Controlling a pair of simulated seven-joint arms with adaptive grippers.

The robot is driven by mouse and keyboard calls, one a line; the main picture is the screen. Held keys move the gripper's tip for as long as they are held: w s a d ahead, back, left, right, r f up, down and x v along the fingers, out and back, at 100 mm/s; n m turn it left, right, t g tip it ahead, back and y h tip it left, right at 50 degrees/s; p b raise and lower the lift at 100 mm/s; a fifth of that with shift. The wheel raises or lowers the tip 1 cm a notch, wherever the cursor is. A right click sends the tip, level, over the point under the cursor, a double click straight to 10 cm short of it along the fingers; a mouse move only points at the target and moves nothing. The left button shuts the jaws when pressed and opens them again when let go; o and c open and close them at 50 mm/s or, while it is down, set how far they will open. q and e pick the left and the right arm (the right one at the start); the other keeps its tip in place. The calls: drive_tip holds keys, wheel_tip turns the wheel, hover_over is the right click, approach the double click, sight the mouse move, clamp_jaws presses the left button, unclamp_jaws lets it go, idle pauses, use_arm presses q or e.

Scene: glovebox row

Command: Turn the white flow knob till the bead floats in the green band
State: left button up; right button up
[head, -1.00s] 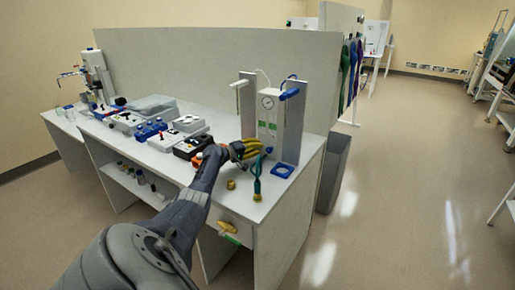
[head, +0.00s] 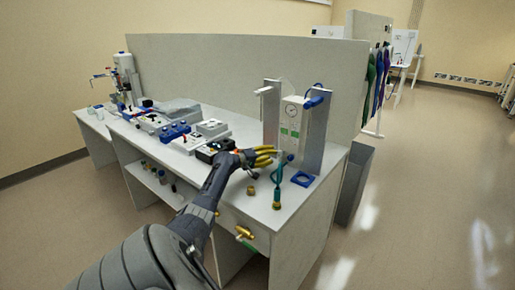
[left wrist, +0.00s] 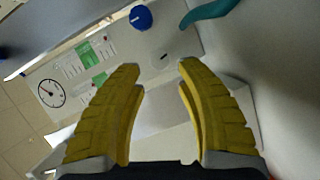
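The white flow panel (head: 295,115) stands upright at the right end of the bench, with a round gauge (head: 292,111) and green marks (head: 284,131). In the left wrist view the panel shows tilted, with its gauge (left wrist: 51,93), green bands (left wrist: 98,79) and a blue knob (left wrist: 141,17). A pale part with a short dark line (left wrist: 164,57), perhaps the white knob, lies beyond the fingertips. My left gripper (head: 272,156) is at the panel's lower front; its yellow fingers (left wrist: 160,72) are apart with nothing gripped between them. The bead cannot be made out. My right gripper is out of view.
A teal hose (head: 277,185) stands just right of my left gripper, and a blue square ring (head: 302,179) lies beyond it. A small brass part (head: 251,190) is on the bench below the fingers. Several instrument boxes (head: 212,128) fill the bench to the left.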

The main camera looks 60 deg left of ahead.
use_arm(q)
drive_tip(key=shift+s+a+r, duration=0.1)
drive_tip(key=shift+s+r, duration=0.05)
drive_tip(key=shift+s, duration=1.05)
drive_tip(key=shift+s+a+r, duration=0.15)
drive_tip(key=shift+s+r, duration=0.05)
drive_tip(key=shift+s, duration=1.05)
drive_tip(key=shift+s+a+r, duration=0.1)
drive_tip(key=shift+s+r, duration=0.05)
drive_tip(key=shift+s, duration=1.05)
